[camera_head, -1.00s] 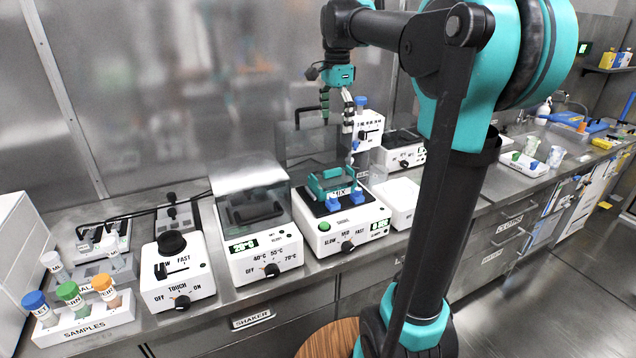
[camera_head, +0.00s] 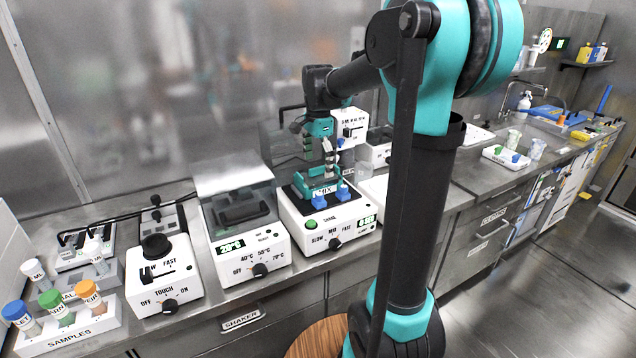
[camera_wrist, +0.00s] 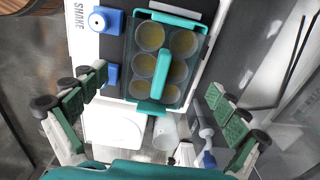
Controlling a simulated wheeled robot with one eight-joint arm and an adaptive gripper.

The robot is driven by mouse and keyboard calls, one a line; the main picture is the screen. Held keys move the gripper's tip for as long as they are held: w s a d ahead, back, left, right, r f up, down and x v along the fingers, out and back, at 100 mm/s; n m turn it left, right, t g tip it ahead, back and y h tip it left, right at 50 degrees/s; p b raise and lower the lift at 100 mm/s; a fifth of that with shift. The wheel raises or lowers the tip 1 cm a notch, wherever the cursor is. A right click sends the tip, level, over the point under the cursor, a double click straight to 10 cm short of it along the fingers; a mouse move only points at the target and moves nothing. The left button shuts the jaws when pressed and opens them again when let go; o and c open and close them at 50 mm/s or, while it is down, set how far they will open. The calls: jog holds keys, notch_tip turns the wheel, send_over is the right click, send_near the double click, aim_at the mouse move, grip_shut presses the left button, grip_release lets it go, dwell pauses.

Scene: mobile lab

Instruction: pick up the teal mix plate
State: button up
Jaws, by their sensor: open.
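My gripper (camera_head: 320,150) is just above the plate in the head view. In the wrist view its two green-padded fingers (camera_wrist: 158,88) are spread wide, one to each side of the plate, with nothing between the pads. The gap in height to the handle is hard to judge.
A white device (camera_head: 352,125) stands behind the shaker. A white tray (camera_head: 375,190) is close on its right.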

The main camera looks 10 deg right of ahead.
jog(key=shift+f, duration=1.6)
jog(key=c, duration=1.1)
